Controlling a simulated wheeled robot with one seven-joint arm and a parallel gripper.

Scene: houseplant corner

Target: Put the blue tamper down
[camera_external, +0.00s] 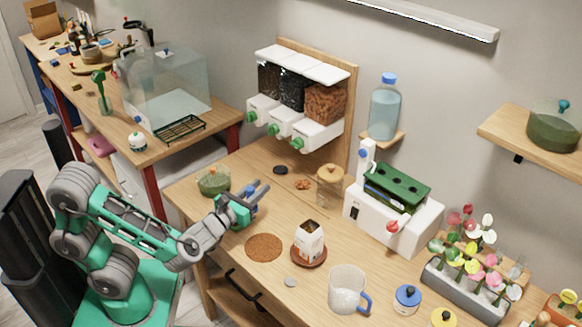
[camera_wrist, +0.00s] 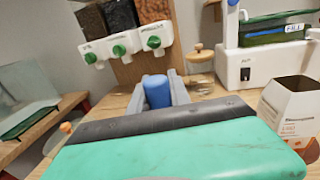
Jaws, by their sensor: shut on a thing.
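My gripper (camera_external: 256,197) is over the left part of the wooden counter, its fingers pointing away to the upper right. It is shut on the blue tamper (camera_wrist: 157,92), whose rounded blue end shows between the two grey fingers in the wrist view. In the external view only bits of blue show at the fingers (camera_external: 251,214), and the hand hides the rest. I cannot tell whether the tamper's lower end touches the counter.
A round brown mat (camera_external: 264,247) lies in front of the gripper, with an open carton (camera_external: 309,238) on a saucer to its right. A green-filled bowl (camera_external: 213,180) stands close on the left. A corked jar (camera_external: 328,188) and the white machine (camera_external: 385,215) stand to the right.

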